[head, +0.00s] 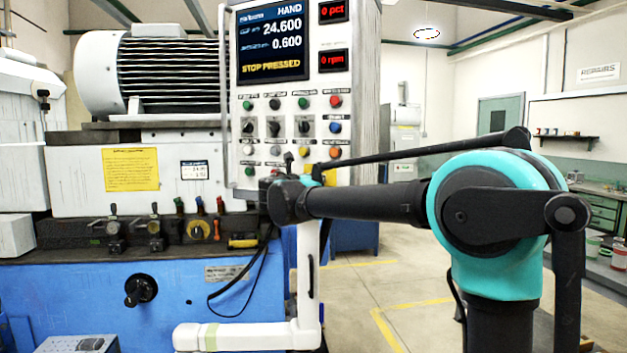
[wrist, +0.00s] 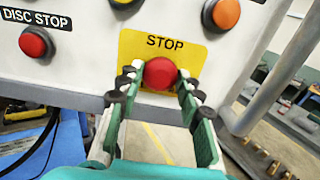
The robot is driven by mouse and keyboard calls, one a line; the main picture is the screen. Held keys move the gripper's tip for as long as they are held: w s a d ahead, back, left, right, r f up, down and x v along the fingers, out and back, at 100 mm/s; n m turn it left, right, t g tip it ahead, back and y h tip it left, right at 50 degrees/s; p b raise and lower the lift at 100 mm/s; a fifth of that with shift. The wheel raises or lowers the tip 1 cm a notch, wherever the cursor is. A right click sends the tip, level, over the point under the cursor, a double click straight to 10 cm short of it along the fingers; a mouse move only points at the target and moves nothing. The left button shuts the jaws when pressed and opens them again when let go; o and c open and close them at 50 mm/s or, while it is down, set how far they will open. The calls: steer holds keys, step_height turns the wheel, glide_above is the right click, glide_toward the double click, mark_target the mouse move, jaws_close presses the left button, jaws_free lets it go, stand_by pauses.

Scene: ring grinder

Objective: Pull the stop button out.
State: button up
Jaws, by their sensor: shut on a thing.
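The stop button (wrist: 160,73) is a red mushroom head on a yellow plate marked STOP (wrist: 205,50), in the upper middle of the wrist view. My gripper (wrist: 158,82) has its green and black fingers on either side of the button, shut on its head. In the head view the display (head: 271,40) reads STOP PRESSED. There my gripper and the stop button are hidden behind my arm at the panel's lower part.
A red disc stop button (wrist: 36,42) lies left of the stop button. An orange button (wrist: 226,13) is just above right. The control panel (head: 240,130) carries several more buttons and switches. A grey rail (wrist: 285,65) runs along the panel's right side.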

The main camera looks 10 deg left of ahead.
jaws_close()
steer(key=shift+s+a, duration=0.2)
steer(key=shift+s, duration=0.4)
steer(key=o, duration=1.1)
jaws_free()
steer(key=shift+c, duration=0.2)
steer(key=shift+s, duration=0.1)
steer(key=v, duration=1.1)
steer(key=shift+s, duration=0.4)
steer(key=shift+f, duration=0.1)
